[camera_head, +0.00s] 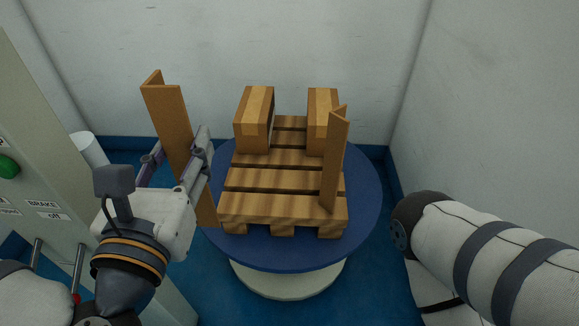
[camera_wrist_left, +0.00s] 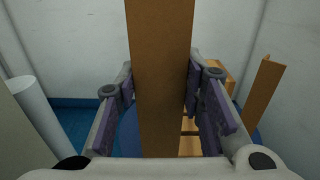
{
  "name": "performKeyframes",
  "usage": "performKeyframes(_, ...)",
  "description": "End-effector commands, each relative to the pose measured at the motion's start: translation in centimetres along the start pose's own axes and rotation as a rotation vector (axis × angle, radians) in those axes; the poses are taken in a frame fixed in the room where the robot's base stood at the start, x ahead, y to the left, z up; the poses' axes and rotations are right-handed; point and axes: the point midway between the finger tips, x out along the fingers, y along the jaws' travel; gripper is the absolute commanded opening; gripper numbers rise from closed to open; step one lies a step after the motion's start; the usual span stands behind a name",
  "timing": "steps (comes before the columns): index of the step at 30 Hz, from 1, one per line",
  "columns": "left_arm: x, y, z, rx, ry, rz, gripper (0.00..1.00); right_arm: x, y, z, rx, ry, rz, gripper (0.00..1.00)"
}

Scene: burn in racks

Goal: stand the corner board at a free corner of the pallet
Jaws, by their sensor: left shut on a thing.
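My left gripper (camera_head: 178,165) is shut on a tall brown L-shaped corner board (camera_head: 166,118), held upright just left of the pallet. The held board (camera_wrist_left: 160,70) fills the middle of the left wrist view, between the purple-padded fingers (camera_wrist_left: 160,100). Its lower end reaches down beside the pallet's near left corner; I cannot tell if it touches. The wooden pallet (camera_head: 270,182) lies on a round blue turntable (camera_head: 365,200). Another corner board (camera_head: 334,160) stands upright at the pallet's near right corner; it also shows in the left wrist view (camera_wrist_left: 262,95). My right gripper is out of view.
Two cardboard boxes stand on the far part of the pallet, one left (camera_head: 252,120) and one right (camera_head: 317,110). A grey control cabinet (camera_head: 40,150) with a green button and levers is at the left. A white cylinder (camera_head: 90,150) stands by it. White walls enclose the back and right.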

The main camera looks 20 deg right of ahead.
Motion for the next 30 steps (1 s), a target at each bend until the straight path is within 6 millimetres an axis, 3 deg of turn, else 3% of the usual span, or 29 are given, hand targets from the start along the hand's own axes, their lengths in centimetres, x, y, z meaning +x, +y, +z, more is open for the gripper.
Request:
performKeyframes(4,2.5,-0.2,-1.0,0.002,-0.003,-0.005,0.07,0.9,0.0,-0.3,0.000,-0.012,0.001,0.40)
performKeyframes(10,8.9,-0.1,-3.9,0.003,-0.003,-0.005,0.07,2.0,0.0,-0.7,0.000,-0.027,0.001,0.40)
performKeyframes(15,12.3,0.0,-7.9,0.001,0.001,-0.006,0.07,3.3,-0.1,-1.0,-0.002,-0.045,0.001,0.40)
performKeyframes(22,14.2,0.0,-10.0,0.000,-0.001,-0.006,0.07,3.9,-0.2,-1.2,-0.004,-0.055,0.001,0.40)
performKeyframes(27,14.2,-0.1,-13.0,0.000,0.001,-0.009,0.07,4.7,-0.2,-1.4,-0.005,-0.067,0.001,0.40)
performKeyframes(30,14.2,0.0,-12.8,0.000,-0.002,-0.007,0.07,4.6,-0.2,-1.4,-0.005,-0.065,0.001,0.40)
